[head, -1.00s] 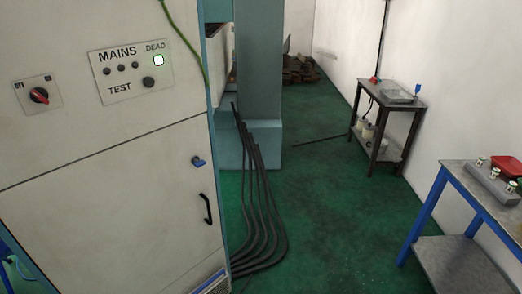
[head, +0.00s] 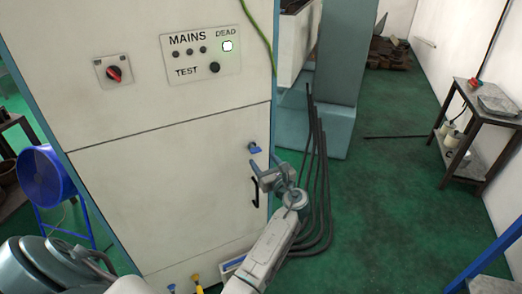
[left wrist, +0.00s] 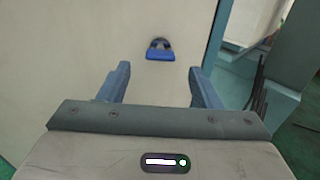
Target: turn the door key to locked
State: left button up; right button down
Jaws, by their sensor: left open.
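The blue door key (head: 254,148) sits at the right edge of the pale cabinet door (head: 165,195), above the black handle (head: 255,192). My left gripper (head: 266,172) is just below and in front of the key in the head view, partly covering the handle. In the left wrist view the key (left wrist: 160,52) lies beyond the two fingertips, roughly centred between them. My left gripper (left wrist: 158,75) is open and empty, apart from the key. The key's blue grip looks wide and roughly level there. My right gripper is not in view.
Above the door are a red rotary switch (head: 114,74) and a MAINS panel (head: 200,54) with a lit DEAD lamp. Dark cables (head: 318,165) stand right of the cabinet. A blue drum (head: 46,174) is at left. Green floor (head: 400,190) is open at right.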

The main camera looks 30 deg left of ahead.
aim_at(257, 152)
pick_arm(q)
jog(key=shift+p+x, duration=0.5)
jog(key=shift+x, duration=2.2)
jog(key=shift+f, duration=0.1)
jog(key=c, duration=1)
